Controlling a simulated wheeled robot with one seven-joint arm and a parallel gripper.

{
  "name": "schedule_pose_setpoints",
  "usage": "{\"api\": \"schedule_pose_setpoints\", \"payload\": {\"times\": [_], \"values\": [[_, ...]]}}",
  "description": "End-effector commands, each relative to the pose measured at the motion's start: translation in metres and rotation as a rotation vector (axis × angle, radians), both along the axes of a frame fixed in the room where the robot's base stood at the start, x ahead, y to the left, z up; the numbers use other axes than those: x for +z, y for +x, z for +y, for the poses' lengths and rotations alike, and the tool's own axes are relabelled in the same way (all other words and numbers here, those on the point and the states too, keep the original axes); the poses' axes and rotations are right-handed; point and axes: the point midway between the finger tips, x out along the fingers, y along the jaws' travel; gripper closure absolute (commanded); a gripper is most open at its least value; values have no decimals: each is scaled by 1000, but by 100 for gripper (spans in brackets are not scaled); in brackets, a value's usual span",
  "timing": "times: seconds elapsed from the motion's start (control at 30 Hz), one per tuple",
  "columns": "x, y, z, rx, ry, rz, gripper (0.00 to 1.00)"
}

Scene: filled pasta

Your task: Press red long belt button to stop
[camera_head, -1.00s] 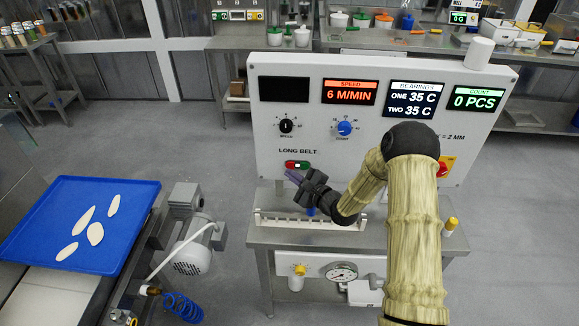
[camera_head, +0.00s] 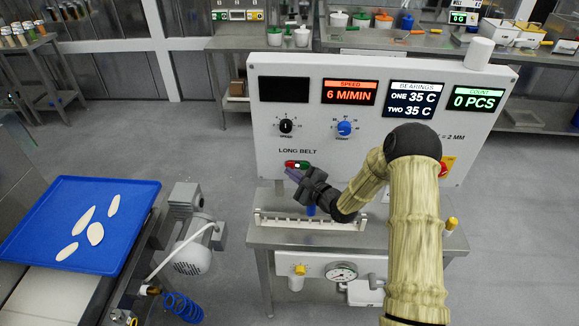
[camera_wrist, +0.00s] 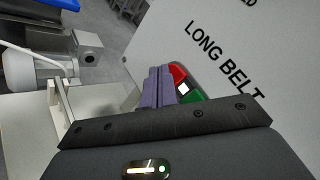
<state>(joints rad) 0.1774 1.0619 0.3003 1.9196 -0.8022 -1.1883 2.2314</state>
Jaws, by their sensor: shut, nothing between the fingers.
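The red long belt button (camera_head: 290,164) is the left half of a red and green switch under the LONG BELT label on the white control panel (camera_head: 385,160). In the wrist view the red button (camera_wrist: 178,75) shows beside the purple fingertips, with a white square and the green button (camera_wrist: 197,96) to its right. My gripper (camera_head: 293,174) is shut and empty, its fingers pointing at the red end of the switch. The fingertips partly cover the red button in the wrist view. I cannot tell whether they touch it. The green button (camera_head: 305,166) also shows in the head view.
A speed knob (camera_head: 286,126) and a blue knob (camera_head: 344,128) sit above the switch. A white slotted rack (camera_head: 275,221) lies on the table below. A red-yellow emergency switch (camera_head: 446,167) is right of my arm. A blue tray (camera_head: 135,190) with pasta pieces stands left.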

Motion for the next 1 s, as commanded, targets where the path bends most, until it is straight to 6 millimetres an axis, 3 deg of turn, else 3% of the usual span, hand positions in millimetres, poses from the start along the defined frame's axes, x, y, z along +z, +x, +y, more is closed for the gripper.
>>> {"api": "schedule_pose_setpoints", "payload": {"times": [1.0], "values": [[0, 8, -1, -1, 0, -1, 100]]}}
